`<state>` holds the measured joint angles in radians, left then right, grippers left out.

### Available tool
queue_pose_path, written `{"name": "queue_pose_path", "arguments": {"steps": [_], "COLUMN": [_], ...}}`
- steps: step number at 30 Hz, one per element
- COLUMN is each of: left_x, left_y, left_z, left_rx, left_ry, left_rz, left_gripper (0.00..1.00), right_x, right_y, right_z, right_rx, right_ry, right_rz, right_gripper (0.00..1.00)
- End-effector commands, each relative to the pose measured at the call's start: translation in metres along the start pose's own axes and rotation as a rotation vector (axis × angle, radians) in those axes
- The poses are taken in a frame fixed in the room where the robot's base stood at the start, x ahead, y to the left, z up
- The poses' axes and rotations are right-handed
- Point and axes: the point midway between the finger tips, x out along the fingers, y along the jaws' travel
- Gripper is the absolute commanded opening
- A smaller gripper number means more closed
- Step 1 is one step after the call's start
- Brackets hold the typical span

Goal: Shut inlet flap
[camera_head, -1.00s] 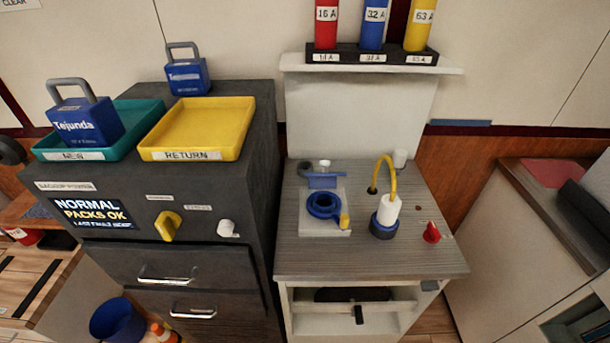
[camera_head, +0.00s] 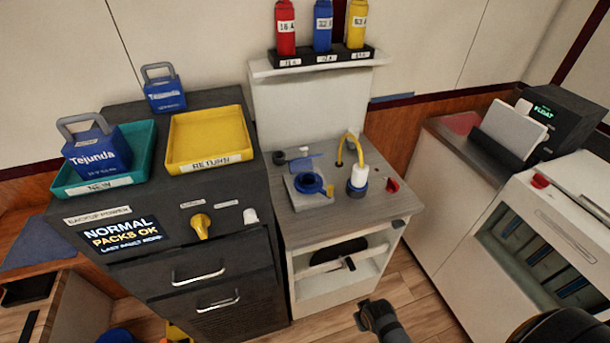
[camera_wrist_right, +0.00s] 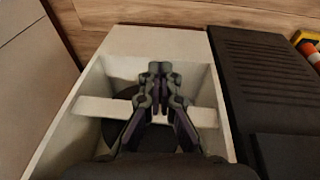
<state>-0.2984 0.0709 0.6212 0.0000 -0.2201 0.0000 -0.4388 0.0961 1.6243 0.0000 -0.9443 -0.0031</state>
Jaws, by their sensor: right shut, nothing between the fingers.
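A blue flap (camera_head: 305,161) stands raised at the back of a blue ring-shaped inlet (camera_head: 309,184) on a pale plate (camera_head: 295,193). The plate sits on the grey wood-topped cabinet (camera_head: 330,222). The flap is small here, and I take it as the inlet flap. My right gripper (camera_head: 362,314) is low in front of this cabinet, well below and apart from the flap. In the right wrist view its fingers (camera_wrist_right: 160,70) are together and empty, over the white cabinet's opening. My left gripper is not in view.
A dark cabinet (camera_head: 215,262) stands left; floor is clear near my gripper.

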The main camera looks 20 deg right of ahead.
Motion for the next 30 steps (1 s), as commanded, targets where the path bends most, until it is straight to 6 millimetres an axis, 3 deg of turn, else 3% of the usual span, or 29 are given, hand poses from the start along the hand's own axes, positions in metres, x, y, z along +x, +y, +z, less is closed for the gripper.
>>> {"name": "queue_pose_path", "arguments": {"steps": [1, 2, 5, 6, 9, 12, 15, 18, 21, 26, 30], "left_x": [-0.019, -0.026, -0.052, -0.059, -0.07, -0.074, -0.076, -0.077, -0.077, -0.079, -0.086], "left_y": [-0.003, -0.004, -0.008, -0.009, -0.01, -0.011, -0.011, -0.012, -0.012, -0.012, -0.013], "left_z": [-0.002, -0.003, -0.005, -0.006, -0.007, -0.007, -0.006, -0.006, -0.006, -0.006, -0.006], "left_rx": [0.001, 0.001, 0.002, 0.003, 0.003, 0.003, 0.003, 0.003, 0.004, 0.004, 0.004], "left_ry": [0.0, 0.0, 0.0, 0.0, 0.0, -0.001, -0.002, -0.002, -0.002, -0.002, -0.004], "left_rz": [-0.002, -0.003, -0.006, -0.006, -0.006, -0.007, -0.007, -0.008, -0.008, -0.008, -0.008], "left_gripper": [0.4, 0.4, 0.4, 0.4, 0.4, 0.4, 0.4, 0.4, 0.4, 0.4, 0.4], "right_x": [-0.041, -0.064, -0.158, -0.195, -0.27, -0.329, -0.372, -0.396, -0.403, -0.399, -0.388], "right_y": [0.001, 0.0, -0.002, -0.004, -0.009, -0.012, -0.014, -0.015, -0.015, -0.015, -0.015], "right_z": [-0.028, -0.044, -0.116, -0.148, -0.233, -0.308, -0.356, -0.38, -0.386, -0.391, -0.409], "right_rx": [-0.001, -0.001, 0.003, 0.007, 0.025, 0.044, 0.059, 0.067, 0.069, 0.068, 0.067], "right_ry": [0.034, 0.055, 0.18, 0.252, 0.479, 0.705, 0.87, 0.957, 0.982, 0.98, 0.977], "right_rz": [-0.001, -0.003, -0.014, -0.021, -0.04, -0.053, -0.061, -0.062, -0.062, -0.061, -0.061], "right_gripper": [0.0, 0.0, 0.0, 0.0, 0.0, 0.0, 0.0, 0.0, 0.0, 0.0, 0.0]}}
